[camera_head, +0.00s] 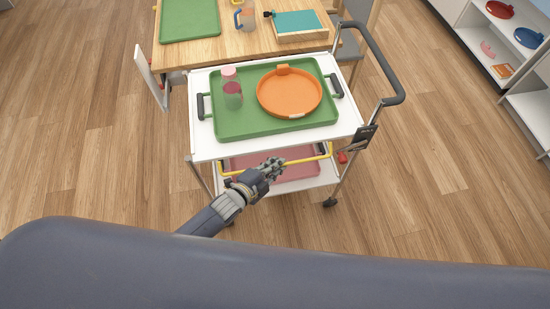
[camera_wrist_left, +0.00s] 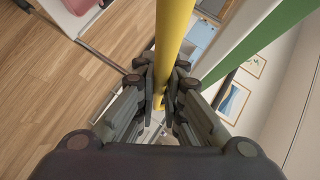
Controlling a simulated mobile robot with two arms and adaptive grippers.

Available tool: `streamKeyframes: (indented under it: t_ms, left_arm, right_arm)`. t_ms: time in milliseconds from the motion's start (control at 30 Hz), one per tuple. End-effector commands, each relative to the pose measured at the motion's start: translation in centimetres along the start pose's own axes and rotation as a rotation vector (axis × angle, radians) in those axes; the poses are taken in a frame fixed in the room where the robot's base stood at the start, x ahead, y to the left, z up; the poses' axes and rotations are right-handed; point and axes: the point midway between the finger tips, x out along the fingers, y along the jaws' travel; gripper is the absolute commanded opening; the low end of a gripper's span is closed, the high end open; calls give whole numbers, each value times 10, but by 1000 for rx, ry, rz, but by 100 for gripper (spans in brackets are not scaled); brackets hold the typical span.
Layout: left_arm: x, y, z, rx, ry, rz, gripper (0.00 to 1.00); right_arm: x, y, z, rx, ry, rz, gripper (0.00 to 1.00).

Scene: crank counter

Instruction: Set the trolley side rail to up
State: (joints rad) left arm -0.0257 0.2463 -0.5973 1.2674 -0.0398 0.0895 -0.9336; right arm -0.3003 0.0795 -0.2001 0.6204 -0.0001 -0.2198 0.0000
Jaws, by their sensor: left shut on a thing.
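The trolley (camera_head: 205,150) stands in the middle of the head view, with a white top and a lower shelf. Its yellow side rail (camera_head: 318,158) runs along the near side, below the level of the top. My left gripper (camera_head: 280,163) is at the rail's middle, shut on it. In the left wrist view the yellow rail (camera_wrist_left: 173,40) passes between the fingers of my left gripper (camera_wrist_left: 163,95), which lie against it on both sides. The gripper hides part of the rail in the head view. My right gripper is not in view.
A green tray (camera_head: 240,125) on the trolley top holds a pink-lidded container (camera_head: 232,92) and an orange dish (camera_head: 290,92). A reddish tray (camera_head: 300,172) is on the lower shelf. A wooden table (camera_head: 235,45) adjoins behind. The floor is clear on both sides.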

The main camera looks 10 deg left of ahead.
Motion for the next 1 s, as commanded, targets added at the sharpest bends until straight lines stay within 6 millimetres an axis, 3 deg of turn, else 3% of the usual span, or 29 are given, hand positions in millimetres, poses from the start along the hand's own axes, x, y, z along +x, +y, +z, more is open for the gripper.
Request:
streamKeyframes:
  t_ms: [167,633,700,1000]
  left_arm:
    - [-3,-2,-1,-31,-1,35,0]
    - [-2,0,-1,-44,0,46,0]
    - [-2,0,-1,-44,0,46,18]
    - [-2,-1,-2,-44,0,45,18]
  right_arm:
    - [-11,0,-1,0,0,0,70]
    - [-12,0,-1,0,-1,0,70]
    - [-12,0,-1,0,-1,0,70]
    - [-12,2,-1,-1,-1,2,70]
